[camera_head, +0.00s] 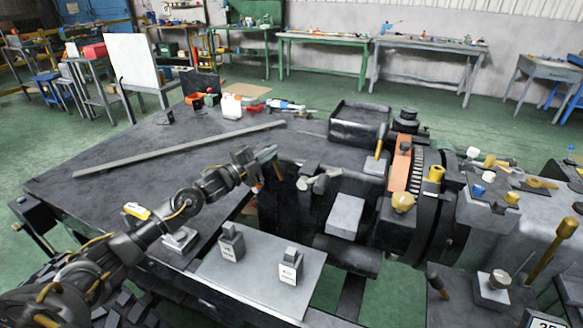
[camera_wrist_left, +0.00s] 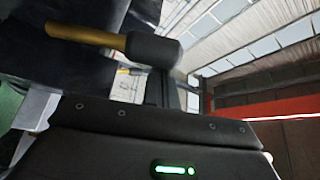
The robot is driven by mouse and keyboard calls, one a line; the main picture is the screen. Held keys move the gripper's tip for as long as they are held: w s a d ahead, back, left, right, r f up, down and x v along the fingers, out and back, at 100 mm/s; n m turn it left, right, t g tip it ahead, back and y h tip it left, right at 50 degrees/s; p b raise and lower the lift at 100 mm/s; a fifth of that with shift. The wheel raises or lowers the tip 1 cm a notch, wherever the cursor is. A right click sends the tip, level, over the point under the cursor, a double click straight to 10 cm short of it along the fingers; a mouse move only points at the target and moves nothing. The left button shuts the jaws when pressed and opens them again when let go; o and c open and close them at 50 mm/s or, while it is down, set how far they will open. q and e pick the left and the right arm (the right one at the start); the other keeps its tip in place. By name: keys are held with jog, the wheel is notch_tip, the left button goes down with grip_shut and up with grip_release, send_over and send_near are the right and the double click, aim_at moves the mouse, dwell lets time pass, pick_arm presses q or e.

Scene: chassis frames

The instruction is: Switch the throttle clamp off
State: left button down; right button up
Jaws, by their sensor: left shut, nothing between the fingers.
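My left gripper (camera_head: 245,163) is shut and empty, at the left side of the dark lathe-like machine. Close by its tip, a lever with a dark knob (camera_head: 267,154) and a brownish rod leans out of the machine. In the left wrist view a yellowish rod with a black knob (camera_wrist_left: 152,48) lies across the top; it looks like the same lever. I cannot tell whether the gripper touches it. No label I can read marks which control is the throttle clamp. My right gripper is not in view.
A pale plate (camera_head: 255,277) below the machine carries two small labelled blocks, a left one (camera_head: 231,242) and a right one (camera_head: 290,265). A short lever (camera_head: 379,149) and a yellow knob (camera_head: 403,202) stand further right. The dark tabletop (camera_head: 120,187) has clear room.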

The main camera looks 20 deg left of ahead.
pick_arm(q)
jog(key=shift+a+f+n, duration=0.1)
jog(key=shift+a+n, duration=0.35)
jog(key=shift+n, duration=0.05)
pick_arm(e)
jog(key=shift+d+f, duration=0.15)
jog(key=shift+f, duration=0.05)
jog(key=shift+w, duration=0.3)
pick_arm(q)
jog(key=shift+s+a, duration=0.1)
jog(key=shift+s, duration=0.05)
